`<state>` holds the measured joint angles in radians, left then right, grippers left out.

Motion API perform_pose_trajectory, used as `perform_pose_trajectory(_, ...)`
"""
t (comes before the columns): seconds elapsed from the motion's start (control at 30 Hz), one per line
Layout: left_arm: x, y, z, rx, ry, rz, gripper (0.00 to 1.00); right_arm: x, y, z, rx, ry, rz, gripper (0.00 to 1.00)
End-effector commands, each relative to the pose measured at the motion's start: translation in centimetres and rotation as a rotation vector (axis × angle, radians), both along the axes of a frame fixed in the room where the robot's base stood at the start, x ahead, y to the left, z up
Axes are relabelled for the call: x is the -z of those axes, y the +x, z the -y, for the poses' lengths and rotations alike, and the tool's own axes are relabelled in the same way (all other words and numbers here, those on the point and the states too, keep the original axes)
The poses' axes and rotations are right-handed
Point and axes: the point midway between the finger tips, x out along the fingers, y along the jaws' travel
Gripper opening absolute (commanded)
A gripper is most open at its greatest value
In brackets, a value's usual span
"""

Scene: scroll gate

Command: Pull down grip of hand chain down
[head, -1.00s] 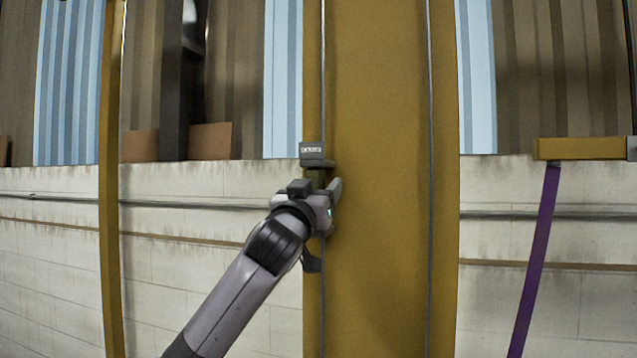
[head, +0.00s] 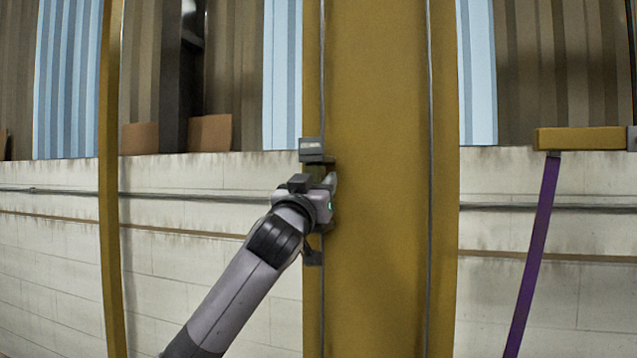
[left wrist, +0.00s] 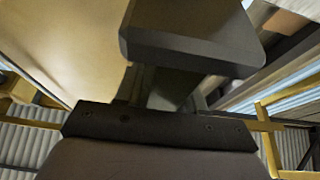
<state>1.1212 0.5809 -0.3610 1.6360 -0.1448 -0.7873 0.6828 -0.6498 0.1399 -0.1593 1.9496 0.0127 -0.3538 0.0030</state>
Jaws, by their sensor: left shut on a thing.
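The gripper's fingers hide most of the grip's middle. The chain (head: 322,70) runs straight up and down through the grip. My right gripper is not in view.
The wide yellow column (head: 385,200) stands right behind the grip. A second chain (head: 429,180) hangs along its right side. A thin yellow post (head: 110,220) stands at the left. A purple strap (head: 533,250) hangs from a yellow bar (head: 580,138) at the right.

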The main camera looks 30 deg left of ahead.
Motion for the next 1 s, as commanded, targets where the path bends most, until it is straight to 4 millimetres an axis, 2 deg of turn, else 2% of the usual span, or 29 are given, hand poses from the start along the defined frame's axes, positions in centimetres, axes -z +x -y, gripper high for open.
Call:
perform_pose_trajectory(0.03, 2.0, 0.2, 0.2, 0.002, 0.0, -0.009, 0.0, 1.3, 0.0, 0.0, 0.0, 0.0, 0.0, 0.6)
perform_pose_trajectory(0.17, 5.0, 0.2, 0.2, 0.003, 0.0, -0.011, 0.0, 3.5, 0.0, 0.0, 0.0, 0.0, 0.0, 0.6)
perform_pose_trajectory(0.5, 14.6, 0.2, 0.2, 0.004, -0.003, -0.015, 0.0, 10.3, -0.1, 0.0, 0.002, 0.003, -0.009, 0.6)
perform_pose_trajectory(0.87, 25.5, 0.2, 0.3, 0.005, -0.003, -0.017, 0.0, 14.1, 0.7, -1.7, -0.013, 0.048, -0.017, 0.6)
perform_pose_trajectory(1.0, 30.1, 0.2, 0.2, 0.004, -0.004, -0.016, 0.0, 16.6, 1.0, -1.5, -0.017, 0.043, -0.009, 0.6)
